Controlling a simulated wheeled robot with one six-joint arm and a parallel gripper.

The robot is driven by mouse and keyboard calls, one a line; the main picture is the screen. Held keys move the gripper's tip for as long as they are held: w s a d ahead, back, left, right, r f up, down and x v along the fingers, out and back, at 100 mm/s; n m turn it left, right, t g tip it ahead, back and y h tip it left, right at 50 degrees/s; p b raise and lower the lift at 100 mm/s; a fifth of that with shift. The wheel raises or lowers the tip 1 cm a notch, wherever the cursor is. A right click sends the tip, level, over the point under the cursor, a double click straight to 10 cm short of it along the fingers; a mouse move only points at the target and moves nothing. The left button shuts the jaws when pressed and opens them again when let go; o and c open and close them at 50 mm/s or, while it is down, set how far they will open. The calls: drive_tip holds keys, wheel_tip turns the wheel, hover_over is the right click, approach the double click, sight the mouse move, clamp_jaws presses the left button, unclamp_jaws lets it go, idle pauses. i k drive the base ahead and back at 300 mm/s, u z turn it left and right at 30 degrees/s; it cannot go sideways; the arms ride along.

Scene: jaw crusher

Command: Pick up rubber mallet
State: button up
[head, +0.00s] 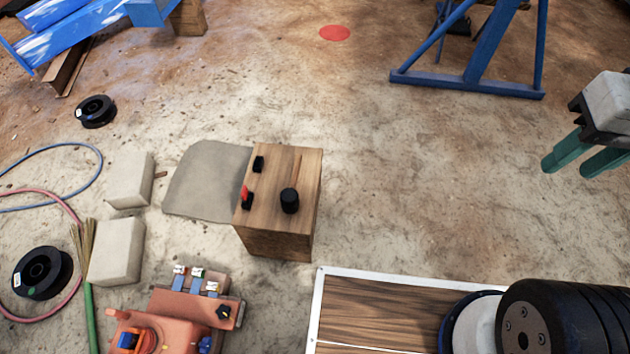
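The rubber mallet (289,200) appears to lie on top of a wooden box (277,243) near the middle of the head view. Its head is a short black cylinder, and a thin wooden handle seems to run from it toward the back of the box, hard to tell from the wood. My gripper (568,168) is at the right edge, well to the right of the box. Its two teal fingers are apart with nothing seen between them. Part of the gripper is cut off by the picture edge.
A small black item (258,163) and a red-and-black item (246,196) share the box top. Pale blocks (117,252), hoses and an orange machine (190,306) lie to the left. A blue frame (466,84) stands behind. The ground right of the box is clear.

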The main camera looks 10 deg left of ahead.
sight(289, 200)
drive_tip(key=u, duration=0.15)
drive_tip(key=i, duration=0.85)
drive_tip(key=u, duration=0.55)
